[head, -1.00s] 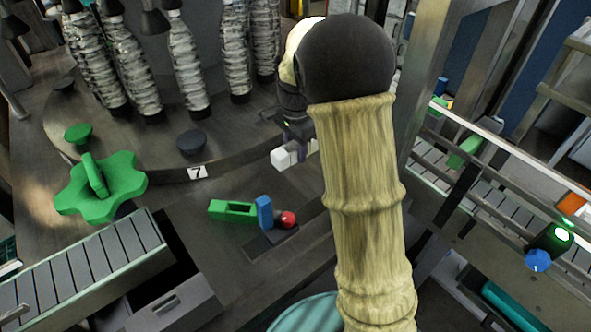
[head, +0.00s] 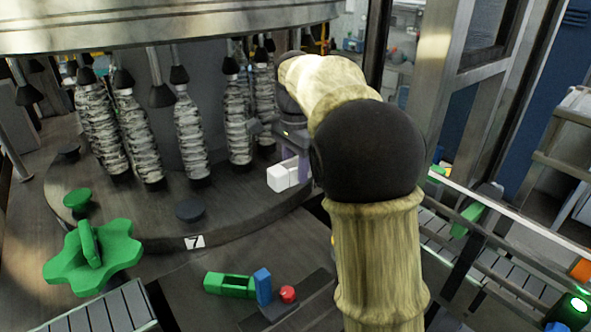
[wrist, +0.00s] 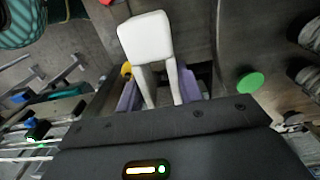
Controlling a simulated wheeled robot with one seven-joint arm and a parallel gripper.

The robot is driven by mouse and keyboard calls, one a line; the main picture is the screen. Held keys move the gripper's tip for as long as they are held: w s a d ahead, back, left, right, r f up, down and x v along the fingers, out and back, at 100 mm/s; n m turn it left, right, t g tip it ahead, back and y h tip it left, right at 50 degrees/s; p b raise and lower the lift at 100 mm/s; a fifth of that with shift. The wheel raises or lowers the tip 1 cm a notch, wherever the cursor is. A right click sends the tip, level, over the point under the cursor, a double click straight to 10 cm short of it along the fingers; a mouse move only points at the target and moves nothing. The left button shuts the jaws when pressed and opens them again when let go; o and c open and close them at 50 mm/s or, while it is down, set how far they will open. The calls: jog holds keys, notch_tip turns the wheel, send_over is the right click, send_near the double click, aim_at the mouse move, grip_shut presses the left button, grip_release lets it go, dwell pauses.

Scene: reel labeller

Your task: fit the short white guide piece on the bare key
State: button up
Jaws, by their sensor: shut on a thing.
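The short white guide piece (head: 284,176) is a white block held at the end of my arm, over the right side of the round bottle table. In the wrist view the white guide piece (wrist: 146,38) shows a blocky head and two pale legs. The legs run down between the purple fingers of my gripper (wrist: 160,90). My gripper (head: 297,155) is shut on the piece and is partly hidden by my arm in the head view. I cannot pick out the bare key with certainty in either view.
A green slotted block (head: 229,284), blue block (head: 263,286) and red knob (head: 288,293) sit on the deck in front. A green star wheel (head: 95,258) stands at left. A rail and conveyor run at right.

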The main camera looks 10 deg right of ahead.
jog(key=shift+w+p, duration=0.1)
jog(key=shift+p, duration=0.25)
notch_tip(320, 180, down, 9)
jog(key=w+m+p, duration=0.1)
jog(key=m+p, duration=0.7)
jog(key=p, duration=0.1)
jog(key=shift+w+r+p, duration=0.2)
jog(key=shift+w+p, duration=0.2)
